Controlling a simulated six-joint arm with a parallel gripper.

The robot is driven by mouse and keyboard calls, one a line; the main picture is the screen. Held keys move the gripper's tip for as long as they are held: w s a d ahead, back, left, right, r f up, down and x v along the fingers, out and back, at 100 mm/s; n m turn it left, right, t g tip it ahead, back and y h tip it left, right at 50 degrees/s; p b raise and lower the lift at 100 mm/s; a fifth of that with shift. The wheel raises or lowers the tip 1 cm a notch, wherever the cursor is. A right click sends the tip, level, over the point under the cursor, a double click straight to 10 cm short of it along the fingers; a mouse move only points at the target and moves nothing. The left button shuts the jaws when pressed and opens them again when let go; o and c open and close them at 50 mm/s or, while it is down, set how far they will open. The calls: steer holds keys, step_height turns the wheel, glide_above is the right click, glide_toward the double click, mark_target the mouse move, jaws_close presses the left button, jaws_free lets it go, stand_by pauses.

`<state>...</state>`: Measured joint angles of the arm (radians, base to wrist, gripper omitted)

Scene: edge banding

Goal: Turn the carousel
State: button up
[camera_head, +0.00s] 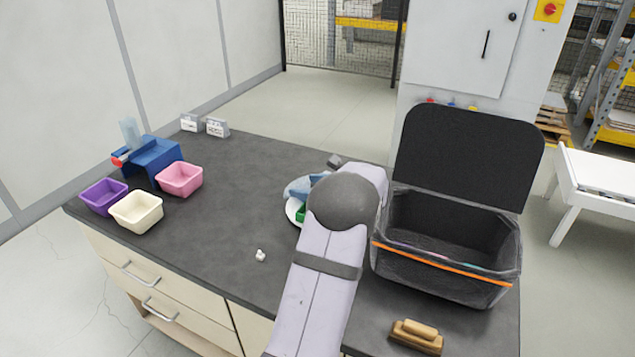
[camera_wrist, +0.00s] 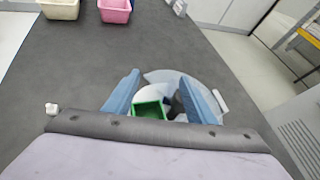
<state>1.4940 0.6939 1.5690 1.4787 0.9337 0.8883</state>
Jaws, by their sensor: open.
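The carousel is a pale round disc, mostly hidden behind my arm in the head view, where its white rim (camera_head: 292,212) shows at the left. In the wrist view the disc (camera_wrist: 204,87) lies below and between my fingers. A green square bin (camera_wrist: 150,109) sits on it, with a dark item (camera_wrist: 178,104) beside it. A short white tab (camera_wrist: 220,100) stands at its right edge. My gripper (camera_wrist: 160,78) has its two blue fingers spread apart over the disc, with nothing held. Whether a fingertip touches the disc I cannot tell.
A black open-lidded case (camera_head: 445,240) stands right of my arm, with a wooden brush (camera_head: 417,336) in front. Purple (camera_head: 103,197), cream (camera_head: 136,211) and pink (camera_head: 180,179) bins and a blue stand (camera_head: 152,157) are at left. A small white piece (camera_head: 260,255) lies mid-table.

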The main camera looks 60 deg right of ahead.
steer(key=s, duration=0.2)
steer(key=s+d+m+h, duration=0.1)
steer(key=s, duration=0.1)
steer(key=s+d+m, duration=0.1)
steer(key=s, duration=0.1)
steer(key=shift+s+d+f, duration=0.2)
steer(key=shift+d+f, duration=0.05)
steer(key=shift+f, duration=0.15)
steer(key=shift+p+x, duration=0.6)
steer(key=shift+x, duration=3.1)
steer(key=shift+r, duration=0.15)
jaws_close()
